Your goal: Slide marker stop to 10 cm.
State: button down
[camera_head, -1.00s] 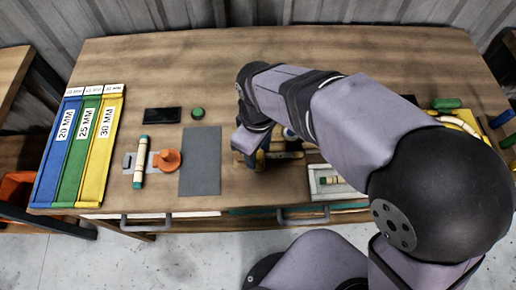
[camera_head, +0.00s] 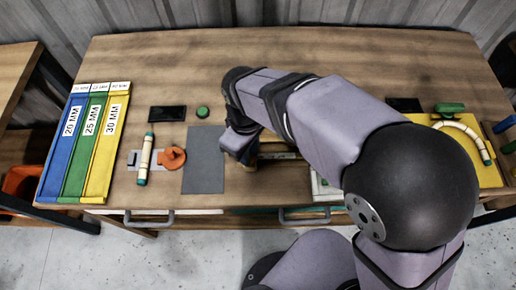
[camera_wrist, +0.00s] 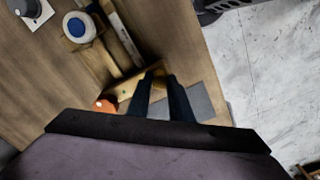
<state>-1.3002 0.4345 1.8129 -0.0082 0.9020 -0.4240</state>
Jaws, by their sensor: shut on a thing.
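In the wrist view, the two dark fingers of my gripper (camera_wrist: 161,82) are shut on a small wooden piece (camera_wrist: 158,75), apparently the marker stop, mostly hidden between them. It is at the end of a wooden measuring fixture (camera_wrist: 116,60) with a pale strip (camera_wrist: 122,30) along it. No scale marks are readable, so I cannot tell the stop's position in centimetres. In the head view, my gripper (camera_head: 240,158) is low over the table beside the grey mat (camera_head: 203,172). My arm covers much of the fixture (camera_head: 277,148).
Blue, green and yellow trays (camera_head: 103,150) lie at the left. A rattan stick (camera_head: 145,160) and orange knob (camera_head: 172,158) are left of the mat. A yellow board (camera_head: 487,174) with a curved rattan piece is at the right. A white-and-blue round part (camera_wrist: 78,27) stands near the fixture.

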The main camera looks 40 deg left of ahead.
jog(key=c, duration=1.6)
grip_release()
jog(key=shift+s+a, duration=0.25)
jog(key=shift+w, duration=0.1)
jog(key=shift+r, duration=0.15)
jog(key=shift+r+b, duration=0.75)
jog(key=shift+r, duration=2.8)
